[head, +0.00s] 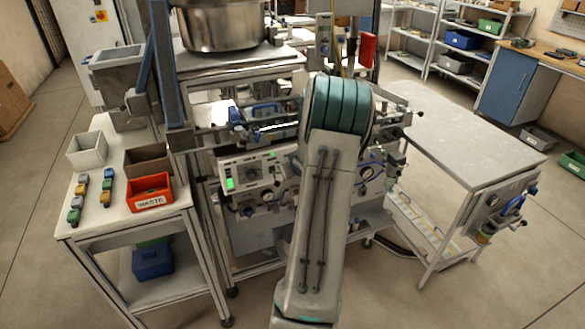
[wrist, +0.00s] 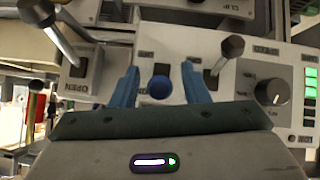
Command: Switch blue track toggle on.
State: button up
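A blue ball-tipped toggle (wrist: 159,88) stands on a white control panel in the wrist view. The ball faces the camera, so its lever and its tilt cannot be told. My gripper (wrist: 160,76) is open, with one blue finger on each side of the blue ball and a visible gap on both sides. Whether the fingertips are level with the ball in depth is unclear. In the head view the panel (head: 258,168) is partly behind my arm, and my gripper and the blue toggle are hidden there.
A dark-tipped metal lever (wrist: 224,58) stands just right of my right finger. Another lever (wrist: 62,32) rises from a box marked OPEN at left. A dark knob (wrist: 271,92) and green indicator lights (wrist: 309,88) are farther right.

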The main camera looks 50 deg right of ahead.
jog(key=p+v, duration=0.2)
jog(key=v, duration=1.2)
jog(key=shift+w, duration=0.1)
